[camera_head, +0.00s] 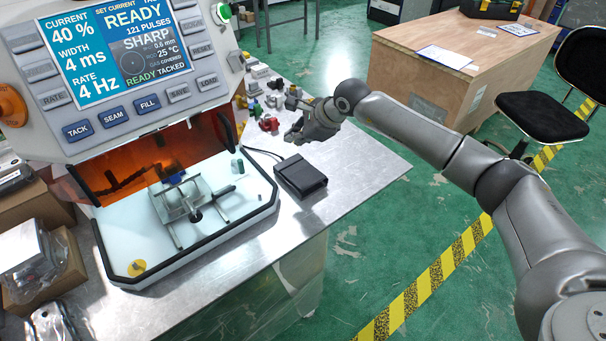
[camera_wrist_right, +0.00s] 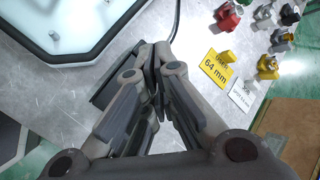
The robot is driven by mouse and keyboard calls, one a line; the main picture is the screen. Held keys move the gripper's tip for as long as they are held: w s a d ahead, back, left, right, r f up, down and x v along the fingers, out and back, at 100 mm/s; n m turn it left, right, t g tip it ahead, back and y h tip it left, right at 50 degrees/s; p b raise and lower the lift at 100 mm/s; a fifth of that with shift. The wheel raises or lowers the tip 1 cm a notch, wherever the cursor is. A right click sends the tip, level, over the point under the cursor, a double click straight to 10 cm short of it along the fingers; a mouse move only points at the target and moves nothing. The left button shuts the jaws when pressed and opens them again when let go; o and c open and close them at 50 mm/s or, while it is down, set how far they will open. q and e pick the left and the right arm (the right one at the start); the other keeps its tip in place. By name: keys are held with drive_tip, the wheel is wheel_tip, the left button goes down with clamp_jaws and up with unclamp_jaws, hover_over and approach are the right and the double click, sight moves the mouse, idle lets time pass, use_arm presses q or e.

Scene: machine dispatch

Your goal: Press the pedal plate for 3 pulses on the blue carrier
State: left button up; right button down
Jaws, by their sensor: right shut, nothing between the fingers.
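The black pedal plate (camera_head: 300,177) lies on the metal table to the right of the welding machine, with a cable running from its back. My right gripper (camera_head: 294,137) is shut and empty, above the table and just behind the pedal in the head view. In the right wrist view the shut fingers (camera_wrist_right: 158,50) fill the middle and hide most of what lies below. A blue part (camera_head: 173,174), apparently the blue carrier, sits in a metal fixture (camera_head: 190,197) on the machine's white bed, partly in the orange-shielded opening. My left gripper is out of view.
The machine screen (camera_head: 125,45) reads READY, 121 pulses, SHARP, 40 %, 4 ms, 4 Hz. Several small coloured parts, including a red one (camera_head: 269,124), lie behind the gripper. The table's front right is clear.

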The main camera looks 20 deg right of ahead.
drive_tip(key=b, duration=0.4)
hover_over(300, 175)
drive_tip(key=f, duration=0.7)
drive_tip(key=shift+w+f, duration=0.2)
drive_tip(key=shift+f, duration=0.5)
drive_tip(key=shift+s, duration=0.1)
drive_tip(key=shift+f+b, duration=0.45)
drive_tip(key=shift+b, duration=0.1)
drive_tip(key=shift+s+f+b, duration=0.25)
drive_tip(key=shift+f+b, duration=0.4)
drive_tip(key=shift+f, duration=0.15)
idle(0.9)
drive_tip(key=shift+w+r+p, duration=0.25)
drive_tip(key=shift+r+p, duration=0.2)
drive_tip(key=shift+r, duration=0.65)
